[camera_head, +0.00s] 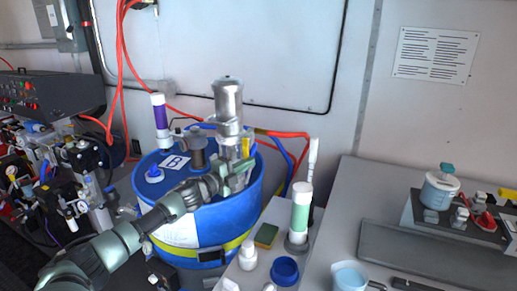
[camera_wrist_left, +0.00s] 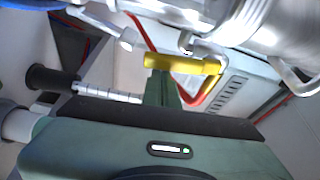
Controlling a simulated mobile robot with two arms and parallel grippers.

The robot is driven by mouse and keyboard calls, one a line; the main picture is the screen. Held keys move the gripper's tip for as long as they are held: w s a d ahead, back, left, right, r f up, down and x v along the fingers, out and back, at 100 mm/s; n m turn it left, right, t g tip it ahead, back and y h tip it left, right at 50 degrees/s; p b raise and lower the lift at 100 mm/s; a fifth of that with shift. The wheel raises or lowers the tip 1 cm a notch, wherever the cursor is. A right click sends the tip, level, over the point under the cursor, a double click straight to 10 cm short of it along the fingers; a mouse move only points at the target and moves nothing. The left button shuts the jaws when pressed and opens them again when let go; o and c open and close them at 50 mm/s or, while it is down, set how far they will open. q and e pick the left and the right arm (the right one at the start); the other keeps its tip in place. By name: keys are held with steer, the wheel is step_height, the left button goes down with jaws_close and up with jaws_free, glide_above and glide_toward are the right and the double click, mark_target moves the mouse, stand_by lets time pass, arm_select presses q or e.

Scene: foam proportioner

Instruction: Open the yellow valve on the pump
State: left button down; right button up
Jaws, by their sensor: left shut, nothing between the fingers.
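The silver pump (camera_head: 229,105) stands upright on top of the blue drum (camera_head: 215,215); its metal body also fills the upper right of the left wrist view (camera_wrist_left: 275,30). The yellow valve handle (camera_wrist_left: 182,64) lies roughly across the left wrist picture, beside the pump body. My left gripper (camera_head: 235,178) is at the front of the pump, above the drum lid. Its green fingers (camera_wrist_left: 160,88) are shut and empty, with the tips right at the yellow handle; I cannot tell whether they touch it. In the head view the arm and gripper partly hide the valve area. My right gripper is not in view.
A purple-and-white cylinder (camera_head: 159,113) stands at the drum's left. Red and blue hoses (camera_head: 285,135) run behind the pump. A bench (camera_head: 345,215) with a green-and-white bottle (camera_head: 301,210), a blue cup (camera_head: 285,270) and a hotplate (camera_head: 455,215) is at right. Machinery stands at left.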

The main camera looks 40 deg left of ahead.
arm_select(q)
steer(key=shift+s+a+m, duration=0.1)
steer(key=shift+a+m, duration=0.25)
steer(key=shift+m, duration=0.25)
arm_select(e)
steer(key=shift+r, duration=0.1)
arm_select(q)
steer(key=shift+d+f, duration=0.1)
